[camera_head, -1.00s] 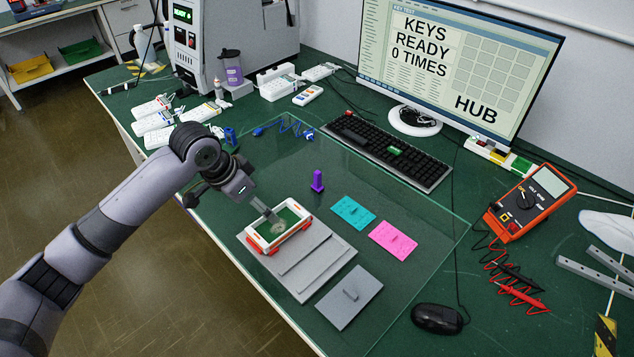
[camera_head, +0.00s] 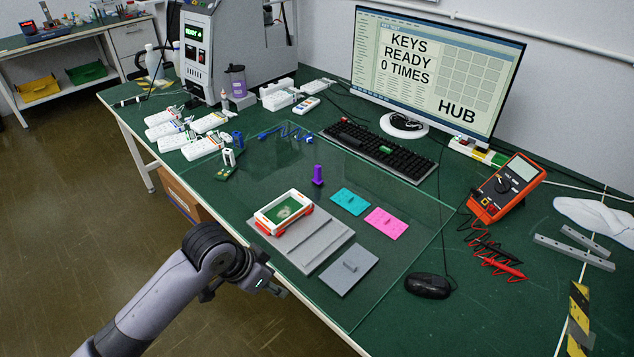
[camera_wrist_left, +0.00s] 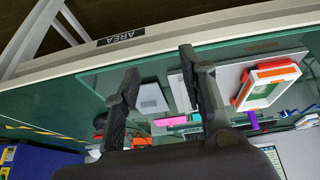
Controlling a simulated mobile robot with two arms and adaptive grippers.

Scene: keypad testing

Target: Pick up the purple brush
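The purple brush (camera_head: 318,176) stands upright on the clear mat behind the white-and-orange framed tray. It also shows in the left wrist view (camera_wrist_left: 253,120), small and beyond the tray. My left gripper (camera_head: 279,291) is over the table's front edge, in front of the grey plates and well apart from the brush. In the left wrist view its two fingers (camera_wrist_left: 160,63) are spread with nothing gripped between them. My right gripper is not in view.
The framed tray (camera_head: 284,211) sits on a stepped grey plate (camera_head: 326,243), between my left gripper and the brush. Teal (camera_head: 350,201) and pink (camera_head: 386,222) pads lie right of the brush. A keyboard (camera_head: 380,150) lies behind; a mouse (camera_head: 428,285) is at right.

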